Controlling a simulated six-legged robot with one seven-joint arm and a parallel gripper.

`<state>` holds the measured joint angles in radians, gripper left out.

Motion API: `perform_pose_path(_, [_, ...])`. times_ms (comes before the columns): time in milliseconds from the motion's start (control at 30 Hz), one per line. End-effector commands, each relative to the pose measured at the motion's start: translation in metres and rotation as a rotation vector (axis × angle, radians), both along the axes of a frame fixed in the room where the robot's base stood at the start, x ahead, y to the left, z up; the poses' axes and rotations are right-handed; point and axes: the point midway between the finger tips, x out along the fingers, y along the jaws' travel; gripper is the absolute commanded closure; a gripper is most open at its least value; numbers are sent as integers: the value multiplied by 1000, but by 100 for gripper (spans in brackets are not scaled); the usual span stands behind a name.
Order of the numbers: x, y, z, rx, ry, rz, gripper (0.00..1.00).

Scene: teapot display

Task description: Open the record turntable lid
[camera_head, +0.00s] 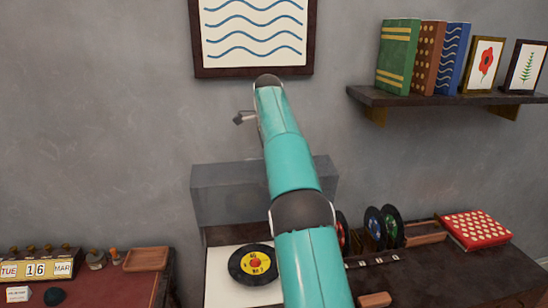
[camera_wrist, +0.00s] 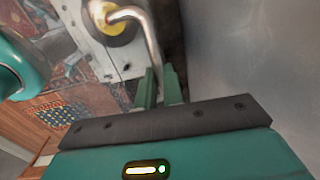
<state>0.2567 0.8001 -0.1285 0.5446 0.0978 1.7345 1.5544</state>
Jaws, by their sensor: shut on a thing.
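The see-through grey lid (camera_head: 228,196) of the turntable stands raised at the back in the head view, near the wall. Below it, the turntable's white deck (camera_head: 222,293) lies uncovered, with a black, yellow-labelled record (camera_head: 253,264) on it. My arm crosses in front and hides part of the lid and deck. In the wrist view my gripper's green fingers (camera_wrist: 160,85) are close together around the lower end of a curved metal rod (camera_wrist: 150,40). The fingertips are hidden in the head view.
Records (camera_head: 382,226) stand in a rack at right, beside a red dotted box (camera_head: 474,230). A shelf (camera_head: 430,99) with books and pictures juts from the wall above. A calendar (camera_head: 38,268) and wooden tray (camera_head: 147,259) sit at left. A framed picture (camera_head: 254,36) hangs behind my arm.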

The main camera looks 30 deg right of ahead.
Motion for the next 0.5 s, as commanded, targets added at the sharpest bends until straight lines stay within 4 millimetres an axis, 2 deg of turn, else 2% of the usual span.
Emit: perform_pose_path(500, [4,7,-2,-5,5,-3,100])
